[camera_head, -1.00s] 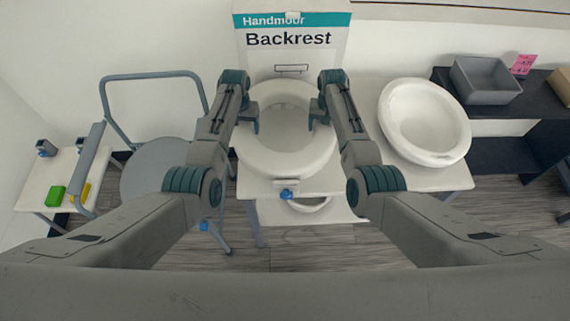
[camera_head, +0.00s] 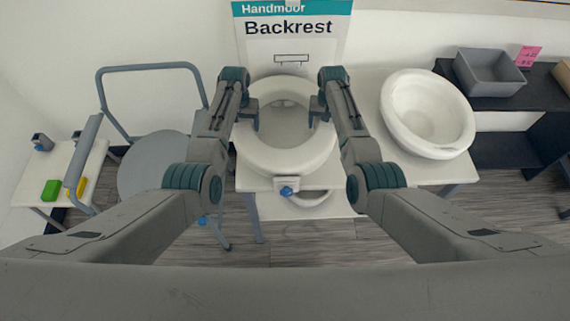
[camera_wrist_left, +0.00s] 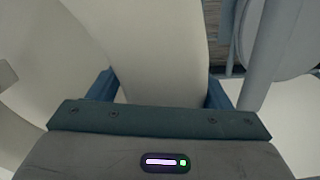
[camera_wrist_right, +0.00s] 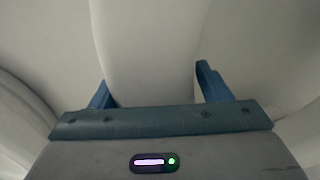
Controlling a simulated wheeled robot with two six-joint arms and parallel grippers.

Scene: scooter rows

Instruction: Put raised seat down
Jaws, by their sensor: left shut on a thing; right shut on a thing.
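The raised seat (camera_head: 285,163) is a white ring with an open middle and a white front bracket with a blue knob (camera_head: 286,191). It looks level, above a white surface at the middle of the head view. My left gripper (camera_head: 251,118) is shut on its left side, and my right gripper (camera_head: 317,117) is shut on its right side. The wrist views show the white rim between the fingers, in the left wrist view (camera_wrist_left: 165,45) and in the right wrist view (camera_wrist_right: 145,45). I cannot tell whether the seat touches the surface below.
Another white seat (camera_head: 394,127) stands on a table to the right. A grey chair with a tubular frame (camera_head: 150,165) and a small table with a green block (camera_head: 51,190) are at the left. A grey bin (camera_head: 490,78) sits on a dark shelf. A Backrest box (camera_head: 288,28) stands behind.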

